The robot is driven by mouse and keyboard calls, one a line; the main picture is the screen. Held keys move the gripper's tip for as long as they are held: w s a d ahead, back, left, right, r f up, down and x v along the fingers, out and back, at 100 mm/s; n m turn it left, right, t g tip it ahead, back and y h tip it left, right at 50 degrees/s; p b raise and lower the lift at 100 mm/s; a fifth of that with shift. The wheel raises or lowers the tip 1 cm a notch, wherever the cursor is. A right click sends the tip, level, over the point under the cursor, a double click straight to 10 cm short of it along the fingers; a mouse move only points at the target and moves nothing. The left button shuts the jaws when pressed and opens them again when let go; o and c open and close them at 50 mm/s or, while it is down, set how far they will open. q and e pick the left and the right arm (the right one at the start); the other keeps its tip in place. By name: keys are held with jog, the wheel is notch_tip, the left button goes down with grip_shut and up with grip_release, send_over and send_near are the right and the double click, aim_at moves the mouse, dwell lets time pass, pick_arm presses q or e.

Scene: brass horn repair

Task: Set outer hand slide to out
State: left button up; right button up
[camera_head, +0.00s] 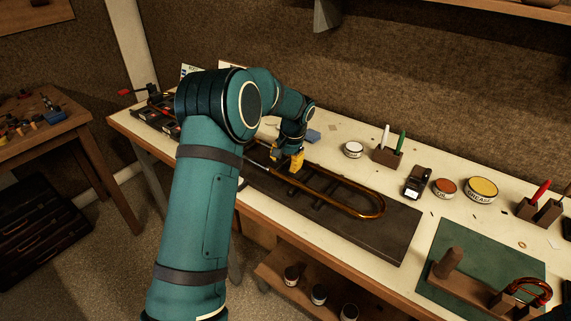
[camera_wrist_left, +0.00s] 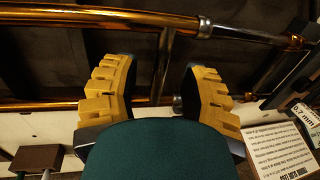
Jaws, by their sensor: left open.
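The outer hand slide (camera_head: 365,208) is a long brass U-shaped tube. It lies flat on a dark board (camera_head: 395,232) on the workbench, its rounded bow toward the right. My left gripper (camera_head: 288,162), with yellow finger pads, is over the slide's left part. In the left wrist view the gripper (camera_wrist_left: 157,68) is open, with a thin cross brace (camera_wrist_left: 163,66) between its fingers and no visible contact. That view also shows the slide's brass tubes (camera_wrist_left: 110,14), with silver tubing (camera_wrist_left: 240,32) continuing to the right. My left arm hides the slide's left end in the head view. My right gripper is not in view.
Behind the board stand a white jar (camera_head: 352,150) and a wooden block with pens (camera_head: 387,156). More jars (camera_head: 481,189) and a green mat (camera_head: 470,255) with a wooden stand are at right. A printed card (camera_wrist_left: 283,145) shows in the wrist view.

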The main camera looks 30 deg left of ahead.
pick_arm(q)
jog(key=shift+a+f, duration=0.1)
jog(key=shift+f, duration=0.15)
grip_shut()
jog(key=shift+s, duration=0.1)
jog(key=d, duration=0.8)
jog(key=shift+s+d, duration=0.1)
jog(key=shift+s, duration=0.25)
jog(key=shift+f, duration=0.2)
jog(key=shift+d, duration=0.1)
